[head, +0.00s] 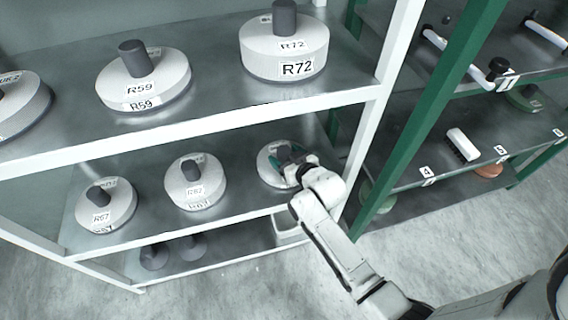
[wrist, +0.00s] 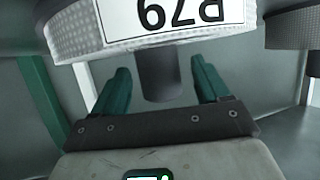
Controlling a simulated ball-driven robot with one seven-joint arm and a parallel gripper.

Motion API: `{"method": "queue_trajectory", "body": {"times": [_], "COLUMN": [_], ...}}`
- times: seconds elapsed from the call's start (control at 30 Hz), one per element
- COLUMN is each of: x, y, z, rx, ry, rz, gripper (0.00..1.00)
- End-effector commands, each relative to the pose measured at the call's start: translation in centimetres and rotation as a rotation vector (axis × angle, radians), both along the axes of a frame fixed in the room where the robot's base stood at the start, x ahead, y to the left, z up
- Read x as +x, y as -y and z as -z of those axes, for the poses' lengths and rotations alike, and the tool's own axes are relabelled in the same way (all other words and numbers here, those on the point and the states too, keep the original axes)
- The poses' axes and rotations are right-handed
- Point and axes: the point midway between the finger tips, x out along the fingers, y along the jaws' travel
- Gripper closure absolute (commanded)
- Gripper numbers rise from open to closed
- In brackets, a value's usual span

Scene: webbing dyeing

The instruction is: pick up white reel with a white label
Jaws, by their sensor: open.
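A white reel with a white label stands at the right end of the middle shelf in the head view (head: 266,170), partly hidden by my arm. In the wrist view the white reel (wrist: 75,30) fills the top, and its white label (wrist: 180,14) shows upside down, reading like R79. A dark grey knob (wrist: 158,75) sticks out from the reel. My gripper (wrist: 160,82) is open, with one green finger on each side of the knob and a gap on both sides. It also shows in the head view (head: 288,158).
Reels R82 (head: 196,183) and R57 (head: 105,206) stand to the left on the same shelf. Larger reels R72 (head: 284,50) and R59 (head: 144,82) stand on the shelf above. A white rack post (head: 362,140) and a green rack post (head: 425,125) rise at the right.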

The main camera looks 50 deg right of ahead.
Motion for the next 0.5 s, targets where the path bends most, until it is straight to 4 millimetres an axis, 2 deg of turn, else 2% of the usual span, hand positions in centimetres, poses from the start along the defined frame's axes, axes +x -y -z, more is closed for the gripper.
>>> {"method": "queue_trajectory", "body": {"times": [0.1, 0.33, 0.5], "x": [0.83, 0.89, 0.87], "y": [0.30, 0.31, 0.30], "z": [0.36, 0.38, 0.38], "rx": [0.000, 0.000, 0.000], "ry": [0.001, 0.000, -0.001], "rz": [0.000, 0.000, 0.000], "gripper": [0.25, 0.25, 0.40]}}
